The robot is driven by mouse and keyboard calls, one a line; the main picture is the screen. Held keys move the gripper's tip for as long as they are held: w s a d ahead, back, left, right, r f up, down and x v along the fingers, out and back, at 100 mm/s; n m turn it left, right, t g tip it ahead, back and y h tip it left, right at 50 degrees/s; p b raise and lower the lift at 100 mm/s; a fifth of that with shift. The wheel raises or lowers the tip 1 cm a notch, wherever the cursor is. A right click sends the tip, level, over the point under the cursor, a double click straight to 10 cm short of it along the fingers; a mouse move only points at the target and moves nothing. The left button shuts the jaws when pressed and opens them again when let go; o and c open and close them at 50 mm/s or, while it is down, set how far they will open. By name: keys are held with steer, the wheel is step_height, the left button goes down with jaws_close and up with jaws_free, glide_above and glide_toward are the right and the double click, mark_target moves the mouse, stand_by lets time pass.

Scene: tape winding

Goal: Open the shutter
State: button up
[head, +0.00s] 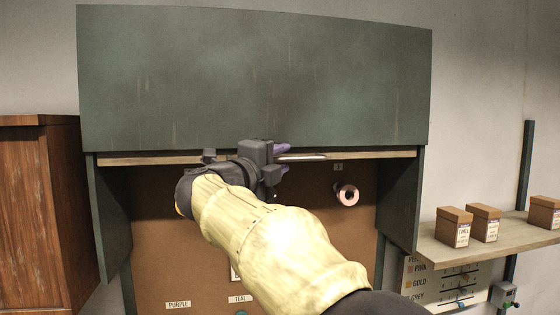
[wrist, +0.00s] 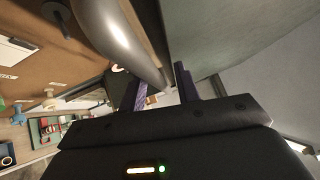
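The shutter (head: 250,80) shows as a broad grey-green panel across the top of the wall cabinet. A pale wooden strip (head: 385,153) runs along its lower edge. A metal bar handle (head: 306,157) sits at that strip; in the wrist view the handle (wrist: 112,32) is large and close, with its end by the fingers. My gripper (head: 285,158) is at the left part of the handle. In the wrist view my gripper (wrist: 163,86) has its two purple-sided fingers apart, with a visible gap. Whether they touch the handle is unclear. My arm hides part of the strip.
Below the panel is an open bay with a brown backboard (head: 345,240), and a pinkish roll (head: 347,194) hangs on it. A wooden cabinet (head: 40,210) stands left. A shelf (head: 470,243) with several small boxes (head: 453,226) is right.

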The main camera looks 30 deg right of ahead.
steer(key=shift+s+a, duration=0.1)
steer(key=b+v, duration=0.8)
steer(key=v, duration=0.9)
